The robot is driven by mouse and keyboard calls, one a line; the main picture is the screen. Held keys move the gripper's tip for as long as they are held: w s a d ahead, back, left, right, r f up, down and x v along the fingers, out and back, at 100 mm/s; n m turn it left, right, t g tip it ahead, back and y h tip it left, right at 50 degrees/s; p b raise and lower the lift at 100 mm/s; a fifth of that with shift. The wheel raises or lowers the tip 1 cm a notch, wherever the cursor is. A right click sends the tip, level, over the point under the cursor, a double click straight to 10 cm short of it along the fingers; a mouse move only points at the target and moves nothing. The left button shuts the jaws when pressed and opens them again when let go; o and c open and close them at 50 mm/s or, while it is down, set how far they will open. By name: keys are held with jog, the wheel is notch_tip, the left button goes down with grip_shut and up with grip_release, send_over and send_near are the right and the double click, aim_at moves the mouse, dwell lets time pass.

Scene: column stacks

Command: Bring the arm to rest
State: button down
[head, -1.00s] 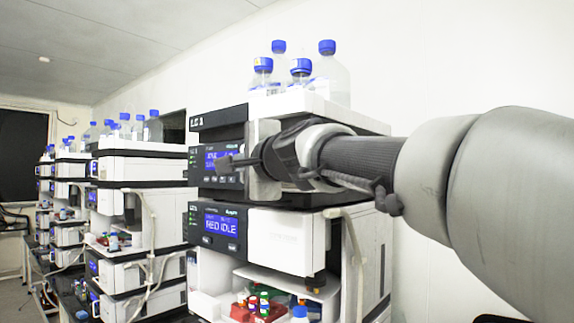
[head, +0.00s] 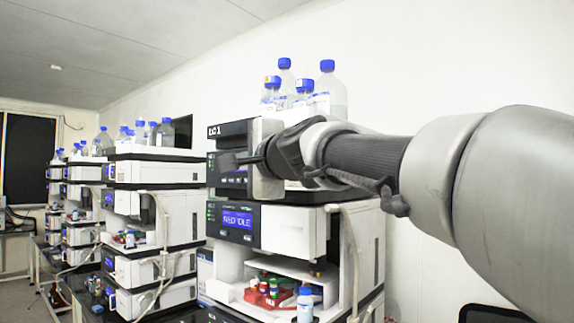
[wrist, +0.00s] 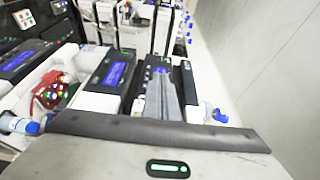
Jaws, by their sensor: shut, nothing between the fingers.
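My gripper (head: 248,160) is shut and empty. In the head view, my arm reaches in from the right edge, and the gripper points left in front of the upper part of the nearest column stack (head: 290,232), labelled LC1. I cannot tell whether it touches the stack. It hides part of the upper module with its blue display. In the wrist view, the grey fingers (wrist: 163,98) lie together, with stack modules and blue displays (wrist: 117,74) behind them.
Clear bottles with blue caps (head: 328,88) stand on top of the nearest stack. A red rack of small vials (head: 268,292) and a bottle (head: 305,304) sit in its lower bay. More stacks (head: 150,215) line up to the left. A bare wall (head: 440,60) is behind.

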jog(key=s+d+f+n+g+h+p, duration=0.4)
jog(key=s+d+f+n, duration=0.1)
jog(key=s+d+f, duration=0.8)
jog(key=s+d+f+n+g+h+p, duration=0.4)
jog(key=s+d+f+n+g+h, duration=0.1)
jog(key=s+d+f, duration=0.8)
jog(key=s+f+n, duration=0.1)
jog(key=s+f, duration=0.2)
jog(key=f, duration=0.3)
jog(key=shift+s+d+f+h, duration=0.2)
jog(key=shift+s+f+h, duration=0.05)
jog(key=shift+f+h, duration=0.05)
